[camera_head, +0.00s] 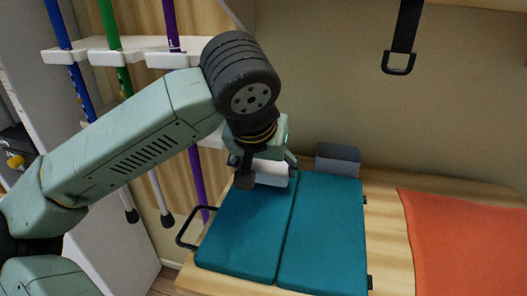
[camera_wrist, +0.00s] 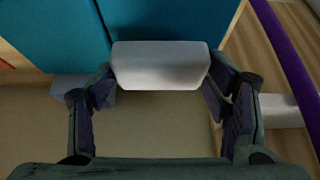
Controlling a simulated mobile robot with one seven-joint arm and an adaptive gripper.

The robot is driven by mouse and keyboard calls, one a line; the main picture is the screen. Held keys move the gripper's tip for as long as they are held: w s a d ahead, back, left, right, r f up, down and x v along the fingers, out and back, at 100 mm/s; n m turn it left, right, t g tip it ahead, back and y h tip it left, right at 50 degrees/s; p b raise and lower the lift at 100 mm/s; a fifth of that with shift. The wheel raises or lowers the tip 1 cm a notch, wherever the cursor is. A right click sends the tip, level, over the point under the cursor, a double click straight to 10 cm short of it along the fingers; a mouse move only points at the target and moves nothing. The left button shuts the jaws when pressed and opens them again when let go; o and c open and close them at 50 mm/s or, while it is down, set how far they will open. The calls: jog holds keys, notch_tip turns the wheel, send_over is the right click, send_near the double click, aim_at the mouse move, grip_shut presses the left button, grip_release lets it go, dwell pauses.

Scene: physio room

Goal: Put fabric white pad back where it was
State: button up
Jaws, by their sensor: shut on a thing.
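The white fabric pad (camera_head: 271,173) is a small pale block at the back edge of the teal folding mat (camera_head: 322,235). My gripper (camera_head: 266,168) is above the left half of the mat, pointing down, with the pad between its fingers. In the wrist view the white pad (camera_wrist: 160,66) spans the gap between the two fingers of my gripper (camera_wrist: 160,85), which are shut on its ends. The teal mat (camera_wrist: 150,20) lies beyond the pad. I cannot tell whether the pad touches the mat.
A grey-blue block (camera_head: 338,159) stands right of the pad at the mat's back edge. An orange mat (camera_head: 465,243) lies on the wooden bench (camera_head: 385,235) to the right. A rack (camera_head: 140,52) with coloured poles stands left. A black strap (camera_head: 402,38) hangs on the wall.

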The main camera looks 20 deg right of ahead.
jog(key=w+d, duration=0.1)
jog(key=w, duration=0.2)
jog(key=w+d+p, duration=0.1)
jog(key=w, duration=0.3)
jog(key=w+d+f, duration=0.1)
jog(key=w+d, duration=0.1)
jog(key=w, duration=0.1)
jog(key=shift+w+p, duration=0.35)
jog(key=shift+w, duration=0.05)
jog(key=shift+w+d+f, duration=0.1)
jog(key=shift+w, duration=0.05)
jog(key=shift+f, duration=1.7)
jog(key=shift+f, duration=0.2)
jog(key=o, duration=1.1)
jog(key=shift+r, duration=0.1)
jog(key=shift+r+p, duration=0.2)
jog(key=shift+p, duration=0.1)
jog(key=v, duration=1.2)
jog(key=shift+b, duration=0.3)
